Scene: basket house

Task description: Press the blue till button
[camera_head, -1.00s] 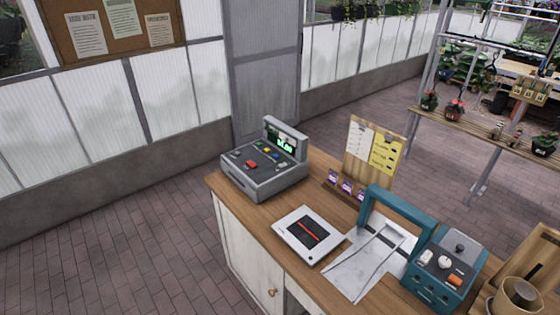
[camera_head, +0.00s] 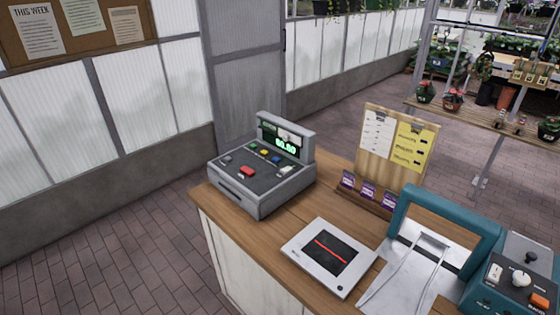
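The grey till (camera_head: 262,172) stands on the far left end of the wooden counter, with a lit green display (camera_head: 285,143) on its raised back panel. Its sloped top carries several small coloured buttons and a larger red one (camera_head: 247,171). A small blue button (camera_head: 276,160) appears in the row below the display, close to a yellow one (camera_head: 264,153); it is tiny in this view. Nothing covers the till's top. Neither of my grippers is in view.
A white card pad (camera_head: 330,257) with a red line lies in front of the till on the counter (camera_head: 250,228). A clipboard stand (camera_head: 395,145), a teal-framed bagging stand (camera_head: 450,225) and a teal box with knobs (camera_head: 515,285) stand to the right. Floor left of the counter is clear.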

